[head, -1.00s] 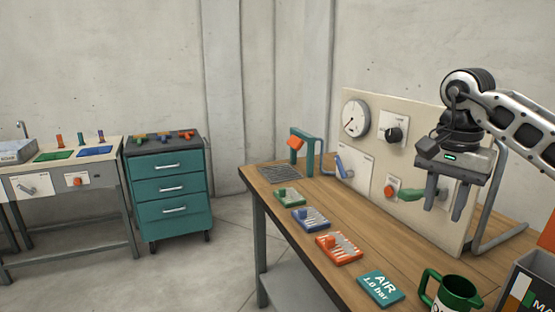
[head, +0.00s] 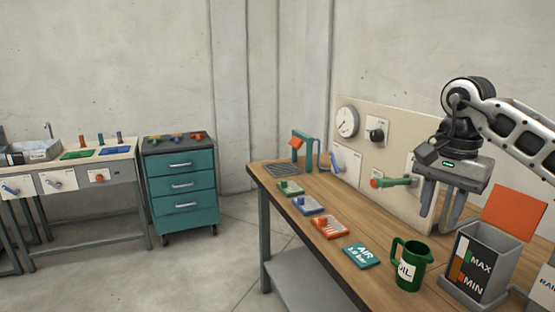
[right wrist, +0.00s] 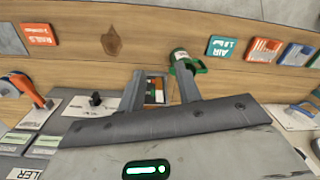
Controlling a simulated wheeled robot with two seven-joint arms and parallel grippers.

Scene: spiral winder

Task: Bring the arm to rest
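My right gripper (head: 436,204) hangs at the right of the head view, above the wooden bench (head: 335,272) and in front of the upright panel. Its two fingers point down and stand apart, with nothing seen between them. In the right wrist view the fingers (right wrist: 160,88) are also apart, with the bench below and beyond them. My right arm reaches in from the right edge. My left gripper is in neither view.
The panel (head: 368,148) carries a gauge (head: 347,121), a black knob (head: 376,135) and a green-handled valve (head: 395,182). A green mug (head: 408,270) and grey MAX/MIN box (head: 476,262) stand below the gripper. A teal drawer cabinet (head: 182,205) stands left. Open floor lies between.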

